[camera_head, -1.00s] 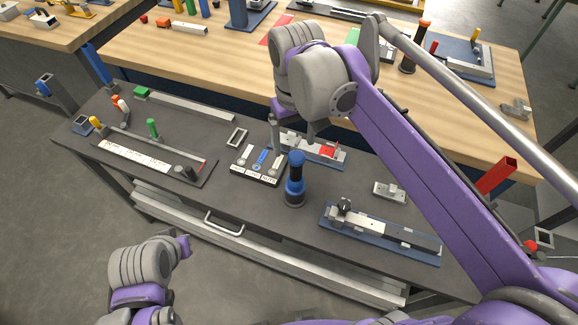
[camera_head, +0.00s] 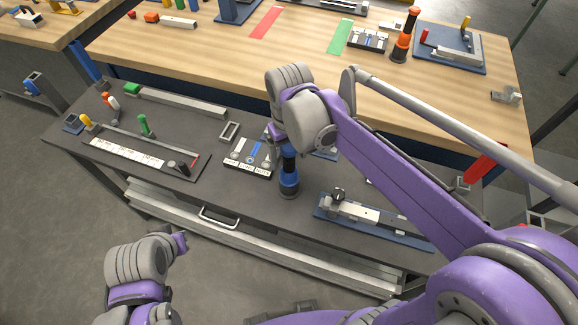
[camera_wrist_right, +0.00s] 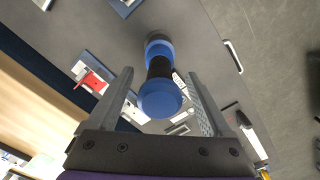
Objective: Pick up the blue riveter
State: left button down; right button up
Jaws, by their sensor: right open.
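The blue riveter (camera_head: 289,181) stands upright on the dark workbench, blue with a black middle. In the right wrist view the riveter (camera_wrist_right: 160,98) shows from above, its round blue top nearest the camera, between the two fingers. My right gripper (camera_wrist_right: 160,77) is open, with a finger on either side of the riveter and visible gaps. In the head view the right gripper (camera_head: 284,142) is at the riveter's upper end, partly hidden by my wrist. My left arm is at the lower left; its gripper fingers do not show.
A black labelled tray (camera_head: 236,166) lies just left of the riveter. A blue-based fixture (camera_head: 400,236) is to its right, and a long rail fixture (camera_head: 185,177) further left. Behind is a wooden table (camera_head: 225,62) with an orange-and-black tool (camera_head: 402,46).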

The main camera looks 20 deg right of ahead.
grip_shut()
jog(key=shift+r, duration=0.1)
notch_tip(320, 180, up, 10)
jog(key=shift+f, duration=0.1)
dwell(0.7)
